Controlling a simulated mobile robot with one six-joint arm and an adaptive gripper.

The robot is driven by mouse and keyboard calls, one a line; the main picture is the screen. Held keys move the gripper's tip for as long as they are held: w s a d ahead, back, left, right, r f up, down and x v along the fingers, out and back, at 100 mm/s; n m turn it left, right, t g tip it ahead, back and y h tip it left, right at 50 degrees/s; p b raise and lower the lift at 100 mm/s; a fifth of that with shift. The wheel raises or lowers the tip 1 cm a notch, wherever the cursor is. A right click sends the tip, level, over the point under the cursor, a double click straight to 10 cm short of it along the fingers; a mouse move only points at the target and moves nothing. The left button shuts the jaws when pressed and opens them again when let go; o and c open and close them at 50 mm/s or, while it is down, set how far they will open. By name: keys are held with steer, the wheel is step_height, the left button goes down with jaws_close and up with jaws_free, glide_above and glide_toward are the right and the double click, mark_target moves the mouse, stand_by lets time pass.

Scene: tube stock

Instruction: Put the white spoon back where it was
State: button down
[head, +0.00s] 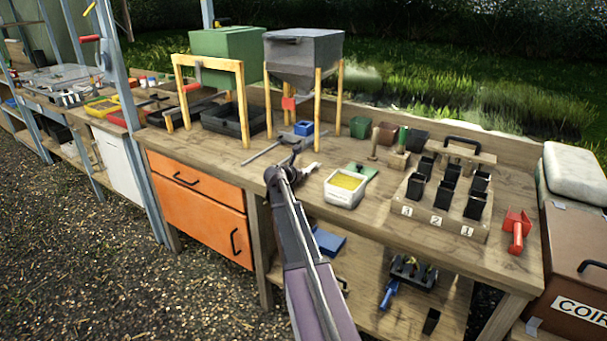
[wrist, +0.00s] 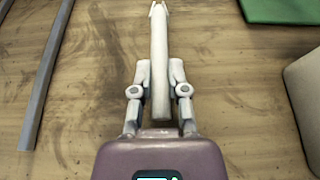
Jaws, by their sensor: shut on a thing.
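The white spoon (wrist: 159,40) lies between my gripper's fingers (wrist: 159,78) in the wrist view, its long pale body pointing away from the wrist over the wooden bench top. My gripper is shut on it. In the head view the spoon (head: 311,167) shows as a small pale piece beside my gripper (head: 296,168), near the bench's middle. I cannot tell whether the spoon touches the bench.
A white tub (head: 344,197) of yellow material and a green flat piece (head: 371,170) are right of my gripper. A grey bar (wrist: 48,75) lies left. The grey hopper (head: 303,52) stands behind. A numbered wooden rack (head: 437,221) with black pots and a red scoop (head: 517,231) are farther right.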

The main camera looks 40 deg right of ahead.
steer(key=shift+f, duration=0.2)
steer(key=c, duration=0.6)
jaws_free()
steer(key=shift+o, duration=0.2)
steer(key=shift+r, duration=0.1)
